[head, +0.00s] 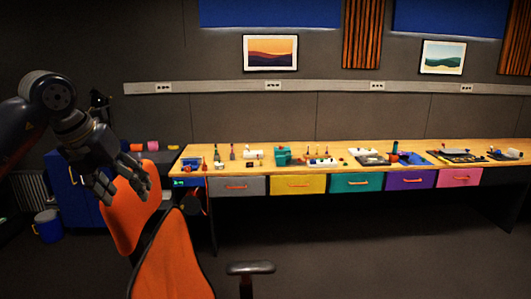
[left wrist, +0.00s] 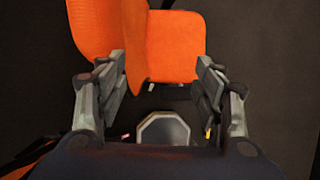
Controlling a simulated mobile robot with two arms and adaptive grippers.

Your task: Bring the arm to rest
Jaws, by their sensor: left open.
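My left gripper (head: 122,188) hangs from my left arm at the left of the head view, in front of the orange chair's backrest (head: 133,212). Its fingers point down and to the right, and it is open. In the left wrist view the two fingers of my left gripper (left wrist: 160,90) stand wide apart with nothing held between them. The orange chair's seat (left wrist: 175,45) shows beyond the fingertips. My right gripper is in neither view.
A long wooden workbench (head: 235,170) with coloured drawers and several small items runs along the wall. The chair's black armrest (head: 250,268) stands at the lower middle. A blue cabinet (head: 70,190) and a blue bucket (head: 48,228) are at the left. Open floor (head: 390,260) lies at the right.

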